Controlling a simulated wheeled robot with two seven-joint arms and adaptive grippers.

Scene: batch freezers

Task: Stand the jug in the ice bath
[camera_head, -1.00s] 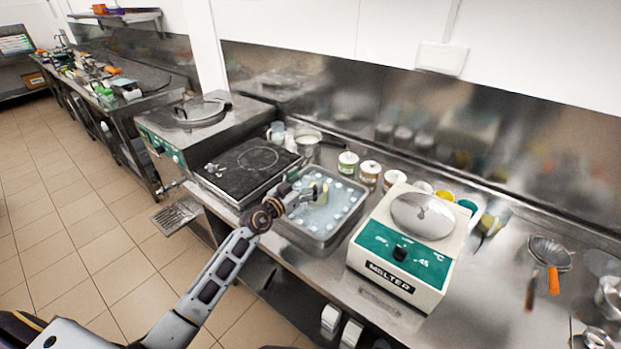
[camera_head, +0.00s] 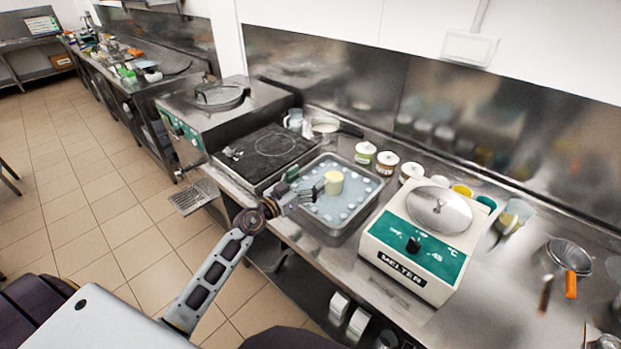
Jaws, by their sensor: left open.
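The ice bath (camera_head: 322,238) is a steel pan of pale blue water with several ice cubes, on the counter left of the melter. A small jug with pale yellow contents (camera_head: 334,183) stands in the ice bath, near its middle; it looks upright. My left gripper (camera_head: 318,190) is open just left of the jug, over the pan's left side. A narrow gap seems to lie between the fingers and the jug, but contact is hard to judge at this size. My right gripper is not in view.
The melter (camera_head: 420,240) stands close on the right of the pan. A dark cooking plate (camera_head: 262,153) lies to the left. Several lidded jars (camera_head: 387,161) line the back, with a saucepan (camera_head: 325,126) and clear jug (camera_head: 294,120) behind. A strainer (camera_head: 568,256) lies far right.

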